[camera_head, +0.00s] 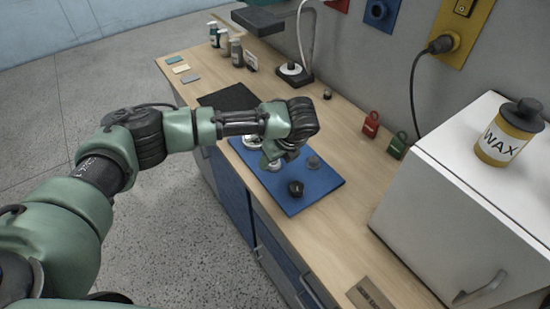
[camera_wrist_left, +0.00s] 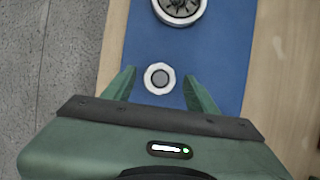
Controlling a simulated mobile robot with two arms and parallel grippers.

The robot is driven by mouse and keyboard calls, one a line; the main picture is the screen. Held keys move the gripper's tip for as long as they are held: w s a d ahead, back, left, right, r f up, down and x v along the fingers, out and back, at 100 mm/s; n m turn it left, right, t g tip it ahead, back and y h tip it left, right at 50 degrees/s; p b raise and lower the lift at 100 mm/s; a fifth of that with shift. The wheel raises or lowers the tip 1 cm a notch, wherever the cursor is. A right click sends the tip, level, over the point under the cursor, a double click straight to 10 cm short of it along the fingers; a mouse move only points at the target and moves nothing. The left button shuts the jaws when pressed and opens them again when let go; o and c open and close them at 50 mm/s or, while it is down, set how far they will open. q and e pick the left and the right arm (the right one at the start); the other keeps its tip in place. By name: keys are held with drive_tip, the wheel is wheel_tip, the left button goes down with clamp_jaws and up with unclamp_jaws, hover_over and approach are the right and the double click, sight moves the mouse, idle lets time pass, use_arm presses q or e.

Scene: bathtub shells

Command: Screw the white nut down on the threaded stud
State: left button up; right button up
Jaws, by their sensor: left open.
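The white nut (camera_wrist_left: 148,83) is a small white ring in the left wrist view, around the grey round end of the threaded stud (camera_wrist_left: 160,78). How far down the nut sits cannot be told from above. My left gripper (camera_wrist_left: 160,74) is open, with one green finger on each side of the nut and gaps between them. In the head view my left gripper (camera_head: 272,158) is low over the blue mat (camera_head: 322,183), and it partly hides the white pieces there. My right gripper is not in view.
A larger white ring with a black inside (camera_wrist_left: 180,8) lies beyond the nut. A black knob-like piece (camera_head: 296,188) and a grey disc (camera_head: 313,162) are on the mat. A white cabinet (camera_head: 455,215) with a wax tin (camera_head: 508,135) stands at right. Bottles (camera_head: 237,52) stand at the back.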

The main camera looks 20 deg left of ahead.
use_arm(q)
drive_tip(key=b+v, duration=0.1)
drive_tip(key=v, duration=0.6)
drive_tip(key=shift+r, duration=0.2)
drive_tip(key=shift+d, duration=0.1)
